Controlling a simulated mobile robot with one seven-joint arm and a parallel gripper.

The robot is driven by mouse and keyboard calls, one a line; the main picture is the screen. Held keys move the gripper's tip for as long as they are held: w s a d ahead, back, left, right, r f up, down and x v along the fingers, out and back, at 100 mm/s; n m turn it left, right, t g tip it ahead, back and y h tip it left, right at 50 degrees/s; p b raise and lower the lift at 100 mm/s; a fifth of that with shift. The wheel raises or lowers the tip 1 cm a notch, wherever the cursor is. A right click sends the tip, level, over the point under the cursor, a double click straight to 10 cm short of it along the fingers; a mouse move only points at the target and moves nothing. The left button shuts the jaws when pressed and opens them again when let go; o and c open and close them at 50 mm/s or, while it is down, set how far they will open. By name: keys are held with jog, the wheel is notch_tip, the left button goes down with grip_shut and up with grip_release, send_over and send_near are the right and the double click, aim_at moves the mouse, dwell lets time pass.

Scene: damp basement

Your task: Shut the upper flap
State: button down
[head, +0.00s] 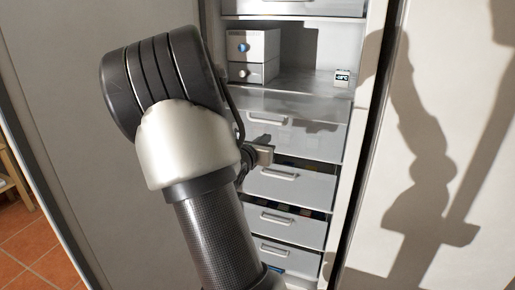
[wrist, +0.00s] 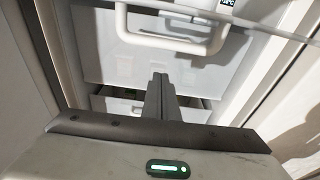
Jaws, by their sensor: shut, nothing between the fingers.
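An upright cabinet with pale flaps and drawers stands open before me. A glossy pale panel (head: 292,104), which I take for the upper flap, juts out below the open compartment with the boxes. A handle (head: 266,118) shows at its front. In the wrist view a large white handle (wrist: 172,42) crosses the top, with a clear edge running over it. How far the flap is tilted is hard to tell. My gripper (wrist: 160,78) is shut and empty, its fingers pointing at the panel below the handle. In the head view my gripper (head: 264,154) is partly hidden behind my arm.
Several drawers (head: 290,188) sit below, some slightly out. Boxes (head: 253,46) and a small display (head: 342,78) stand in the compartment. Another front panel (head: 305,7) is above. Cabinet walls (head: 350,170) flank the opening closely. Tiled floor (head: 40,250) shows at lower left.

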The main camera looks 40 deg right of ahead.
aim_at(274, 109)
jog(key=r, duration=0.2)
jog(key=a+r, duration=0.1)
jog(key=r, duration=0.1)
jog(key=shift+s+p, duration=0.2)
jog(key=shift+p, duration=0.15)
